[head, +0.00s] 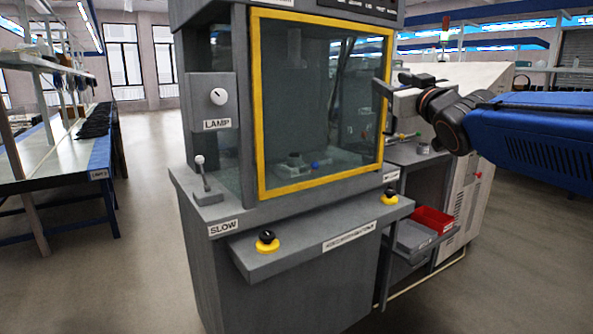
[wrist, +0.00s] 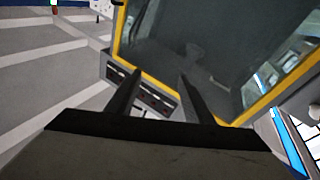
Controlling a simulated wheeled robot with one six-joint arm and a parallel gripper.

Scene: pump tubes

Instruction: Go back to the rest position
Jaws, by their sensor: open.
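My gripper (wrist: 159,76) is open in the wrist view, with its two dark fingers apart and nothing between them. Beyond the fingertips is the machine's yellow-framed window (wrist: 213,55). In the head view my arm reaches in from the right, and my gripper (head: 386,90) is near the right edge of the yellow frame (head: 255,120). I cannot tell whether it touches the machine there. Behind the glass are a dark fixture (head: 293,167) and a small blue part (head: 315,165). No pump tube can be clearly made out.
The grey machine has a lamp knob (head: 218,97), a lever (head: 202,172) and two yellow-black buttons (head: 267,241) (head: 390,197). A red bin (head: 433,219) and a grey bin (head: 412,236) stand at its right. A long bench (head: 50,160) is at the left. The floor between is clear.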

